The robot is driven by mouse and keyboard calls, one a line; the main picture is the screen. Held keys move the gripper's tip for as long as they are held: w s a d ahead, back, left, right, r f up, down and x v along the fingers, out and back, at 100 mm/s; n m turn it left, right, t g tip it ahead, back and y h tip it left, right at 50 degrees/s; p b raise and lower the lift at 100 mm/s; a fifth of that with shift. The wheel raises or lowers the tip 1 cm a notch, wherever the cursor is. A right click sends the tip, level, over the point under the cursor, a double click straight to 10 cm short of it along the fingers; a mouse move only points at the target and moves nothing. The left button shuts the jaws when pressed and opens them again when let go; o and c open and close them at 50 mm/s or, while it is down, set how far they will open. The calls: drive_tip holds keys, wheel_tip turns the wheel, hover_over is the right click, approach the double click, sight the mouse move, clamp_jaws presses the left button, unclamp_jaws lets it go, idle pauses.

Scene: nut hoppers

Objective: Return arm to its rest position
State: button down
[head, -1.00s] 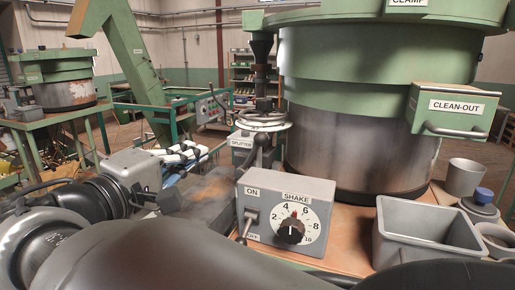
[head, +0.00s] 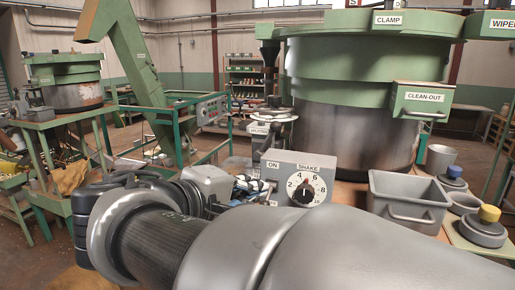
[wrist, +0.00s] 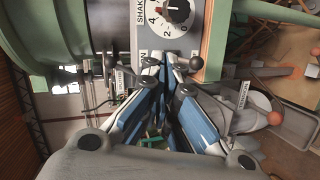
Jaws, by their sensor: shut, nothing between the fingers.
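My arm stretches across the lower part of the head view, with its wrist end at centre left. My gripper (head: 252,186) shows there as small blue and white fingers, just left of the grey SHAKE control box (head: 298,177) in the picture. In the wrist view the fingers of my gripper (wrist: 170,62) run together at their tips, shut and empty. The box's dial (wrist: 176,10) shows past the tips at the top of that view. I cannot tell the gap between the fingertips and the box. My arm hides the bench in front of the box.
A green and steel hopper (head: 350,125) stands behind the box, with a CLEAN-OUT drawer (head: 422,99) on its side. A grey bin (head: 408,203), a cup (head: 440,158) and a yellow-knobbed part (head: 484,227) are at right. A second hopper (head: 75,95) stands at far left.

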drive_tip(key=s+d+f+m+g+y, duration=0.1)
drive_tip(key=s+d+f+m+g, duration=0.15)
drive_tip(key=s+d+f, duration=0.45)
drive_tip(key=s+d+f+m+g+y, duration=0.15)
drive_tip(key=s+d+f+g, duration=0.25)
drive_tip(key=d, duration=0.5)
drive_tip(key=s+f+m+g+y, duration=0.1)
drive_tip(key=s+f+m+y, duration=0.4)
drive_tip(key=s+f, duration=0.3)
drive_tip(key=s+m, duration=0.1)
drive_tip(key=s, duration=0.2)
drive_tip(key=shift+s+a+f, duration=0.2)
drive_tip(key=shift+a+f, duration=0.05)
drive_tip(key=shift+f, duration=0.15)
drive_tip(key=shift+y, duration=0.25)
